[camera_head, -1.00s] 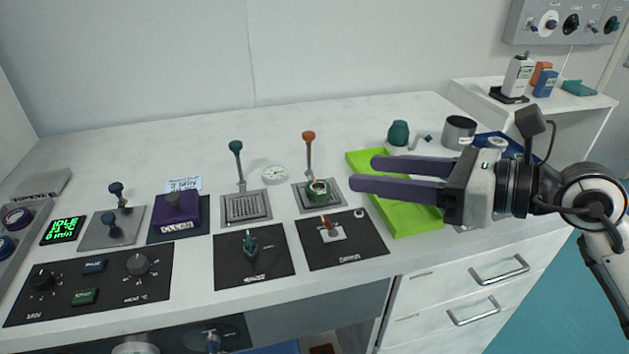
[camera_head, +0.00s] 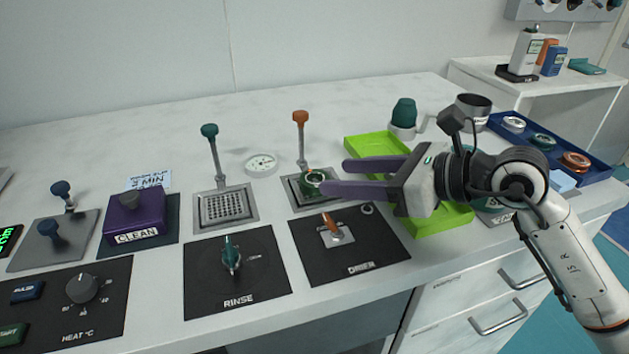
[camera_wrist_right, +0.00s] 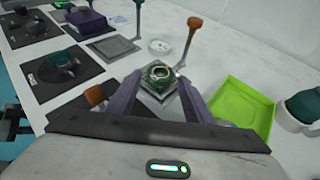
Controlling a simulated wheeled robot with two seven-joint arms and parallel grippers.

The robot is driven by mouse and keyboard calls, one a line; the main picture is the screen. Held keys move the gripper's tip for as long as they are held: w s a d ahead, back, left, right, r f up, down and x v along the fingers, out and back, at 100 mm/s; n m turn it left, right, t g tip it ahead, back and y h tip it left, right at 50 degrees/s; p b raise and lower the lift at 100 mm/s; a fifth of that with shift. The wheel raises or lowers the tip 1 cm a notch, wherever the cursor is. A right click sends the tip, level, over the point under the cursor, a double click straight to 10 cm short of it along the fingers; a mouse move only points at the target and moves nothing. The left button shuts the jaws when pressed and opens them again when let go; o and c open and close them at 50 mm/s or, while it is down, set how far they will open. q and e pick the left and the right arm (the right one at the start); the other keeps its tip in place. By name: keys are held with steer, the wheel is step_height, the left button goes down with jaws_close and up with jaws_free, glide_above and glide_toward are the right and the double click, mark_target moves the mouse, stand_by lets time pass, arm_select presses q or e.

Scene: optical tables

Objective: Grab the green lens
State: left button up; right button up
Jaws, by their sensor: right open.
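The green lens (camera_head: 313,182), a round piece with a green rim, sits on the small metal plate (camera_head: 296,190) under the orange-knobbed lever. In the right wrist view the green lens (camera_wrist_right: 158,74) lies between and just beyond the fingertips. My right gripper (camera_head: 332,178) is open, its two purple fingers pointing at the lens from the right. In the wrist view the open right gripper (camera_wrist_right: 158,84) has a finger on each side, with nothing clasped. One fingertip partly overlaps the lens in the head view.
A lime-green tray (camera_head: 372,146) lies under my right gripper. A blue tray (camera_head: 600,174) at right holds several rings, one green (camera_head: 543,141). Upright levers with an orange knob (camera_head: 300,117) and a teal knob (camera_head: 209,131) stand near the lens. The dryer panel (camera_head: 385,240) is in front.

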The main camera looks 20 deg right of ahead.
mark_target(319, 179)
steer(key=x, duration=0.5)
steer(key=shift+d+f, duration=0.1)
steer(key=shift+f, duration=0.25)
steer(key=shift+c, duration=0.2)
steer(key=c, duration=0.7)
